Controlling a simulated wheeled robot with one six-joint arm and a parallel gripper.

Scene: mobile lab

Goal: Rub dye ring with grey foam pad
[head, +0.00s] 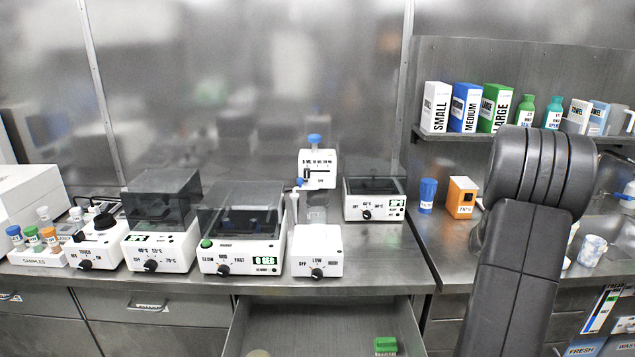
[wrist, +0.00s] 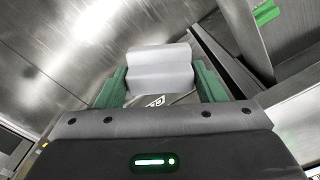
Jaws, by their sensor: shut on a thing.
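My gripper (wrist: 160,76) shows in the wrist view with its green fingers closed on the two sides of a light grey foam pad (wrist: 160,62). I make out no dye ring in either view. In the head view my arm fills the right side, and my gripper and the pad are out of sight.
An open drawer (head: 300,325) juts out below the bench, with a green block (head: 386,344) inside. Several white devices, such as the timer shaker (head: 240,257), line the bench. A blue bottle (head: 427,194) and an orange box (head: 461,196) stand right of them. A cup (head: 592,250) is near the sink.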

